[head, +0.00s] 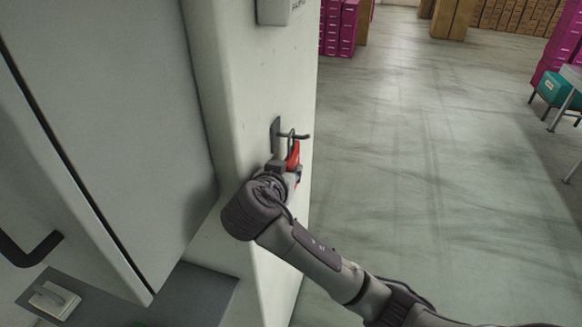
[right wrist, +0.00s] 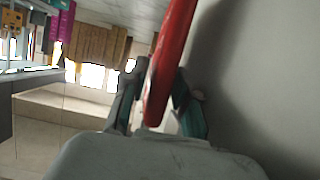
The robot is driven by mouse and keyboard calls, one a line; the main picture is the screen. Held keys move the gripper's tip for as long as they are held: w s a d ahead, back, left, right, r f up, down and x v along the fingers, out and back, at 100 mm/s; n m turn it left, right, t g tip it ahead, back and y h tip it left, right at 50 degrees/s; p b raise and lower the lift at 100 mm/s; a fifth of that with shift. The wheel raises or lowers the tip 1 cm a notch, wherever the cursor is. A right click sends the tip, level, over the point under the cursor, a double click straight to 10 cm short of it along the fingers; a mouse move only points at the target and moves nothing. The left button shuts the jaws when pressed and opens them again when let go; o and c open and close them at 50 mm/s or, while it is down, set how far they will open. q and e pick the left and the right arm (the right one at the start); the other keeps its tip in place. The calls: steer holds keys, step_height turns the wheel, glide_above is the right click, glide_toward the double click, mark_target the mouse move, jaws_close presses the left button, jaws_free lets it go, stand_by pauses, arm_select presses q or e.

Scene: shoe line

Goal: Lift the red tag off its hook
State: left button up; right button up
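The red tag (head: 293,155) is at the dark hook (head: 291,135) on the side of the pale pillar. Its top lies just below the hook's prong; I cannot tell whether its hole is around the prong. My right gripper (head: 292,169) is at the tag's lower part. In the right wrist view, the red tag (right wrist: 171,60) runs down between the two fingers of the right gripper (right wrist: 160,82), which are close in on both its sides and look shut on it. The hook is not seen there. My left gripper is not in view.
The pale pillar (head: 240,110) stands beside a grey cabinet (head: 120,90) with a dark handle at the left. A light box (head: 280,10) is fixed above the hook. Open floor (head: 430,180) lies to the right, with magenta boxes and brown cartons farther back.

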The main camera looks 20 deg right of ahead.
steer(key=x, duration=0.2)
steer(key=shift+w+d+f+p, duration=0.1)
steer(key=shift+w+d+p, duration=0.2)
steer(key=shift+a, duration=0.1)
steer(key=shift+c, duration=0.8)
jaws_close()
